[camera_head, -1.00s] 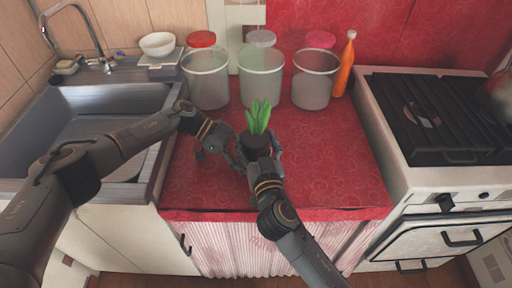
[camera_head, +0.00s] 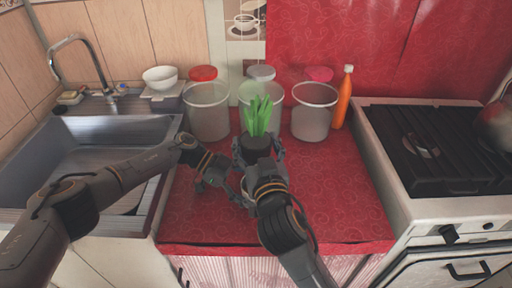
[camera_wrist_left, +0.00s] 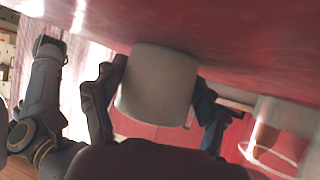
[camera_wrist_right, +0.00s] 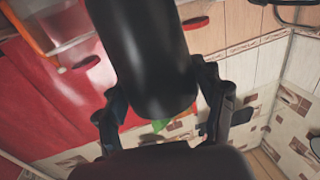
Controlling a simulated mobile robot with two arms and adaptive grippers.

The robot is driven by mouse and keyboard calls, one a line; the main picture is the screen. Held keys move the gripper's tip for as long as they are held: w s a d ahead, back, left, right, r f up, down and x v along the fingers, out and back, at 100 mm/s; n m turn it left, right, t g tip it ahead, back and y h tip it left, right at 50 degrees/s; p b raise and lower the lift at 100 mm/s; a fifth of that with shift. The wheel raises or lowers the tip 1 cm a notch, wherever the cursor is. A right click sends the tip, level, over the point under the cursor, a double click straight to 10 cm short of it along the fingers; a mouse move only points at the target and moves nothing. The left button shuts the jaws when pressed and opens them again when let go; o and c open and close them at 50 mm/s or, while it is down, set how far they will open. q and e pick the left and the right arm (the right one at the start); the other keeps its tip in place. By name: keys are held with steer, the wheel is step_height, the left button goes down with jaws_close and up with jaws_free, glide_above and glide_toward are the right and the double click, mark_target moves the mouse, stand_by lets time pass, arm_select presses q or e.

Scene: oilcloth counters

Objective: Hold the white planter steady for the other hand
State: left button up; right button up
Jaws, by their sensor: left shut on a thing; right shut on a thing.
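The white planter (camera_wrist_left: 158,85) is a plain pale cylinder between the fingers of my left gripper (camera_wrist_left: 155,100) in the left wrist view, close to the red counter. In the head view my left gripper (camera_head: 232,185) comes in from the left, and the planter is mostly hidden behind my right arm. My right gripper (camera_head: 258,160) is shut on a dark pot (camera_head: 257,146) with upright green leaves (camera_head: 258,116), held up above the planter area. The dark pot (camera_wrist_right: 150,60) also fills the middle of the right wrist view, with a bit of leaf at its end.
Several clear jars (camera_head: 208,112) with lids behind them and an orange bottle (camera_head: 342,98) stand at the back of the red counter (camera_head: 340,200). The sink (camera_head: 85,150) is at left, the stove (camera_head: 440,150) at right. Counter right of my arms is free.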

arm_select(q)
steer(key=o, duration=0.9)
steer(key=shift+o, duration=0.2)
steer(key=shift+a, duration=0.1)
